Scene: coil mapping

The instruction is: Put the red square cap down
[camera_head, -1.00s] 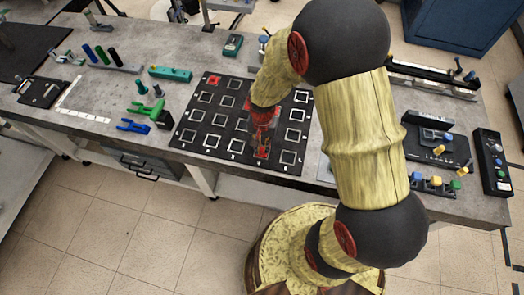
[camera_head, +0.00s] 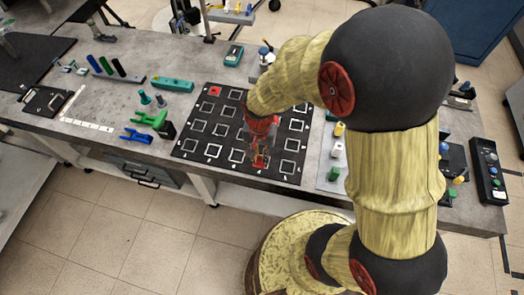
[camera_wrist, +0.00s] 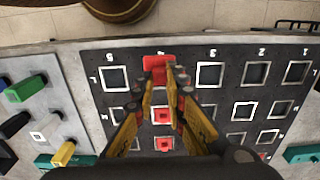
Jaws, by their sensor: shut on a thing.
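My gripper (camera_head: 260,160) is low over the near row of the black grid board (camera_head: 191,150). In the wrist view its yellow-and-red fingers (camera_wrist: 160,72) are closed on a red square cap (camera_wrist: 157,63), at a square in the board's edge row. I cannot tell whether the cap touches the board. Two more red pieces, one (camera_wrist: 163,116) and another (camera_wrist: 163,143), sit in squares between the fingers in the wrist view. Another red cap (camera_head: 214,91) sits at the board's far left corner. My arm hides part of the board in the head view.
Left of the board are green (camera_head: 150,118) and blue (camera_head: 137,135) clamp-like tools and a teal box (camera_head: 172,85). A panel with coloured knobs (camera_head: 335,150) stands to the right. The board's near edge lies close to the table edge.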

